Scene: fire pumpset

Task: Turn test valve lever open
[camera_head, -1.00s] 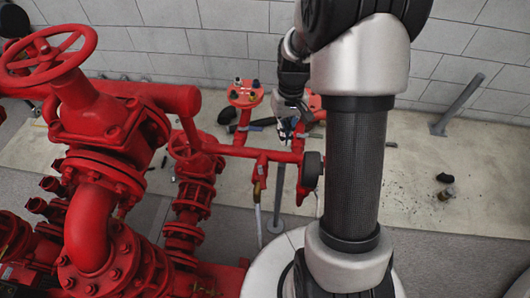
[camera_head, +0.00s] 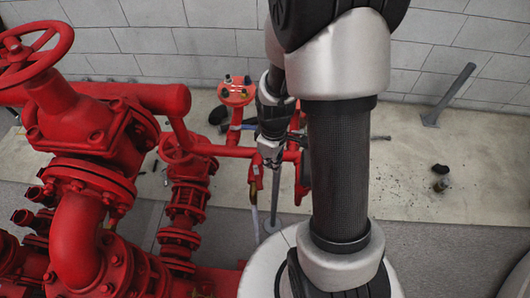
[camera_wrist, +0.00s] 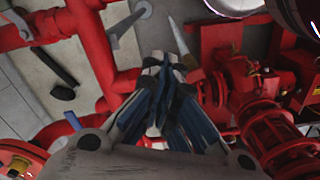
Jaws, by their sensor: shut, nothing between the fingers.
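My gripper (camera_head: 271,158) is shut and empty, low over the red branch pipe (camera_head: 228,151). In the wrist view the closed fingers (camera_wrist: 165,68) point at the red pipe joint (camera_wrist: 128,80); I cannot tell if they touch it. A small valve with a brass-coloured body (camera_head: 254,186) hangs below the branch pipe, left of my gripper. A short blue handle (camera_wrist: 73,121) shows beside the red pipe in the wrist view, apart from my fingers. I cannot tell for certain which part is the test valve lever; my wrist and gripper hide part of the pipework.
A large red valve with a handwheel (camera_head: 28,52) and thick pipes fill the left. A flange with an orange top (camera_head: 236,92) stands behind the branch pipe. A grey post (camera_head: 450,95) stands at the back right. The floor on the right is mostly clear.

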